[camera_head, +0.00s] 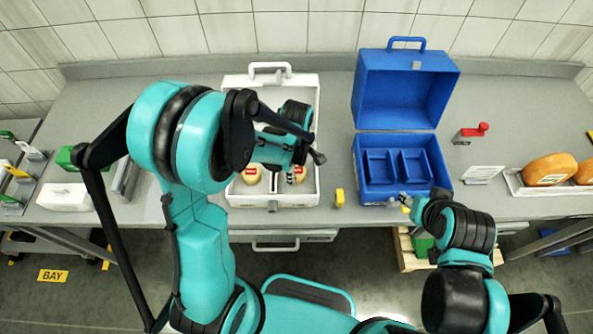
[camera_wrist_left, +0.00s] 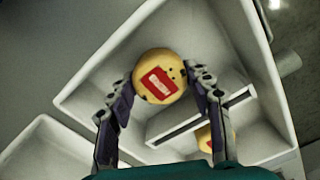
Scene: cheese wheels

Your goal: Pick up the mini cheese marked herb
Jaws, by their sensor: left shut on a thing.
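A round yellow mini cheese (camera_wrist_left: 158,76) with a red label sits between the fingers of my left gripper (camera_wrist_left: 160,92) in the left wrist view; the gripper is shut on it. I cannot read the label's words. In the head view the left gripper (camera_head: 291,176) reaches down into the white case at this cheese (camera_head: 299,172), and my arm hides much of the case. A second yellow cheese with a red label (camera_head: 251,175) lies to its left; it also shows in the wrist view (camera_wrist_left: 204,138). My right gripper (camera_head: 405,202) is by the blue case's front edge, too small to judge.
The white case (camera_head: 313,190) has a raised divider inside. An open blue case (camera_head: 440,180) with inner compartments stands to the right. A small yellow block (camera_head: 339,198) stands between them. A red-handled item (camera_head: 472,131) and a tray with orange cheeses (camera_head: 515,185) are farther right.

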